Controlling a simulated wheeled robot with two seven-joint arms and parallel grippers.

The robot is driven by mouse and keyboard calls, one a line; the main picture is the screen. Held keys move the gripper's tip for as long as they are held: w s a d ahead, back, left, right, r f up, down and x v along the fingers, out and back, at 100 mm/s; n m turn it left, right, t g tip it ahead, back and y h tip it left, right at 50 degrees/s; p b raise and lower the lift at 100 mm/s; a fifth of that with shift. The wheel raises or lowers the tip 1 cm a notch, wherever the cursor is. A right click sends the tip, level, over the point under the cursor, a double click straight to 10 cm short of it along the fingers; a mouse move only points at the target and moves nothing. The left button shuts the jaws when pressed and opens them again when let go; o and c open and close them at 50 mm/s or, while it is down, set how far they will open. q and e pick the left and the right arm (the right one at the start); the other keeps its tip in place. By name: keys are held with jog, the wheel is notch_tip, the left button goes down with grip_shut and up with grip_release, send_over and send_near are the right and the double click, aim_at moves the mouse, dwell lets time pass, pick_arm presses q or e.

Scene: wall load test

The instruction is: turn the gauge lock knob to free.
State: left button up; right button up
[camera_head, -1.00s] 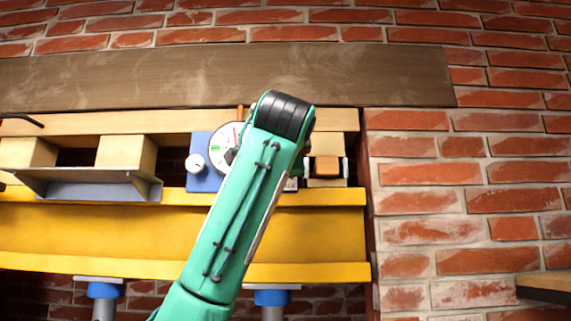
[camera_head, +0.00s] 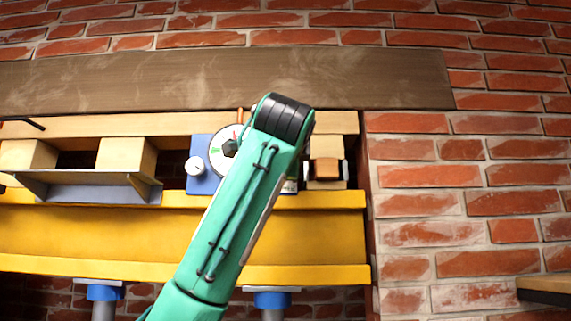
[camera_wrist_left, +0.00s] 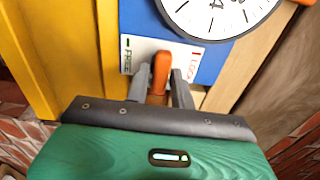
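The orange lock knob (camera_wrist_left: 162,72) shows in the left wrist view, in front of a white plate (camera_wrist_left: 140,50) with a green FREE mark on the left and a red LOCK mark on the right. The knob's tip points between the two marks. My left gripper (camera_wrist_left: 163,82) has its grey fingers close on both sides of the knob, and it looks shut on it. The gauge dial (camera_wrist_left: 215,12) is on a blue panel (camera_wrist_left: 215,55), and shows in the head view (camera_head: 222,150). There my green arm hides the knob and gripper. My right gripper is out of view.
A yellow beam (camera_head: 110,235) runs below the gauge, on blue-topped jacks (camera_head: 104,293). A grey shelf bracket (camera_head: 90,188) and wooden blocks (camera_head: 125,153) are to the left. A brown board (camera_head: 220,78) runs above. A brick wall (camera_head: 460,200) is behind.

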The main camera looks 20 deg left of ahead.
pick_arm(q)
jog(key=shift+o, duration=1.2)
jog(key=shift+d, duration=0.1)
jog(key=b+v, duration=0.6)
jog(key=v, duration=0.7)
jog(key=shift+s+b, duration=0.35)
jog(key=shift+s, duration=0.05)
